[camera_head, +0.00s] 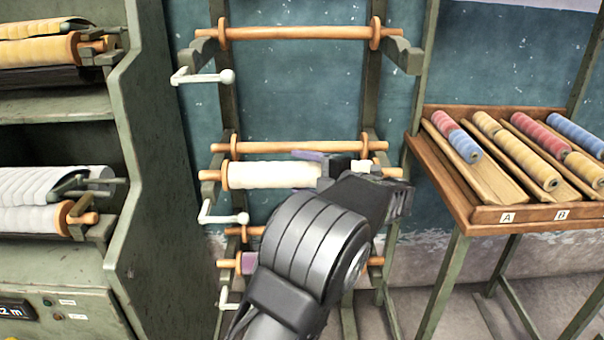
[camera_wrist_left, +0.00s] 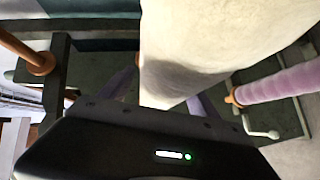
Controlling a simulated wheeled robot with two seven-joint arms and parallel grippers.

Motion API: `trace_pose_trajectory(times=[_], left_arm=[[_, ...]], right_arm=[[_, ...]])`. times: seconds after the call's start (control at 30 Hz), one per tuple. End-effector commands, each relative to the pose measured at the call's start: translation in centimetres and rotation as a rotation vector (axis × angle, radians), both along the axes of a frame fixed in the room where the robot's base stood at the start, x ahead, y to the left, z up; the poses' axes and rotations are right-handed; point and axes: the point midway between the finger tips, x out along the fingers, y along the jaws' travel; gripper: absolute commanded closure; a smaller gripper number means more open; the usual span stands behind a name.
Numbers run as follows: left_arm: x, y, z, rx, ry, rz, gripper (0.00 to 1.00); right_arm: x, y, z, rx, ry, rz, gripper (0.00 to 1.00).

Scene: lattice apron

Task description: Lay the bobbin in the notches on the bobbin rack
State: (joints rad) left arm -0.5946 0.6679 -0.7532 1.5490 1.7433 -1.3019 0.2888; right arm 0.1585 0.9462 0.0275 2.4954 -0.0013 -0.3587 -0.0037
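The bobbin, wound with cream yarn (camera_head: 272,175) between orange flanges, lies level across the middle tier of the bobbin rack (camera_head: 370,85). In the left wrist view the cream yarn (camera_wrist_left: 225,45) fills the upper middle. My left gripper (camera_head: 337,163) is around its right half, with purple-tinted fingers (camera_wrist_left: 160,100) on either side of the yarn, and looks shut on it. The gripper and arm hide part of the bobbin and the rack behind it. I cannot tell whether the bobbin's ends rest in the notches. My right gripper is not in view.
A bare wooden roller (camera_head: 300,33) spans the top tier; another (camera_head: 290,148) is just behind the bobbin. A purple bobbin (camera_head: 249,263) is below, partly hidden by my arm. White cranks (camera_head: 205,77) stick out left. A green cabinet (camera_head: 150,150) stands left, a spool table (camera_head: 470,216) right.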

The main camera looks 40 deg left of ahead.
Motion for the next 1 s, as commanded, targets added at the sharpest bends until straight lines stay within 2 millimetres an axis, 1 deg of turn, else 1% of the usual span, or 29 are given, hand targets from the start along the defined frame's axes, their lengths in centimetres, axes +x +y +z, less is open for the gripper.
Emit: trace_pose_trajectory(times=[0.03,0.1,0.13,0.37,0.47,0.57,0.67,0.9,1.0], left_arm=[[0.0,0.0,0.0,0.000,0.000,0.000,0.24],[0.0,0.0,0.0,-0.001,0.000,0.000,0.18],[0.0,0.0,0.0,-0.001,0.000,0.000,0.17],[0.0,-0.1,-0.2,-0.003,0.002,0.000,0.17],[0.0,-0.4,-0.1,-0.003,0.002,-0.001,0.17],[-0.1,-1.4,0.2,-0.002,0.001,-0.002,0.17],[-0.3,-2.8,0.5,-0.002,0.002,-0.003,0.17],[-0.7,-6.7,1.4,0.002,0.002,-0.004,0.17],[-0.8,-7.4,1.5,0.000,0.002,-0.001,0.17]], right_arm=[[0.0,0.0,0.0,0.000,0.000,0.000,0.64],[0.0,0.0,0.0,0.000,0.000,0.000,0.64],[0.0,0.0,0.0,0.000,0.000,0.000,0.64],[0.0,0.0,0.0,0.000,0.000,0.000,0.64],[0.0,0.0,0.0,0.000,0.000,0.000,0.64],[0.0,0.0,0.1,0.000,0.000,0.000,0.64],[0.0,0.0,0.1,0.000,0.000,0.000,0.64],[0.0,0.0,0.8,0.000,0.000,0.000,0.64],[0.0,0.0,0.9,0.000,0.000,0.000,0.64]])
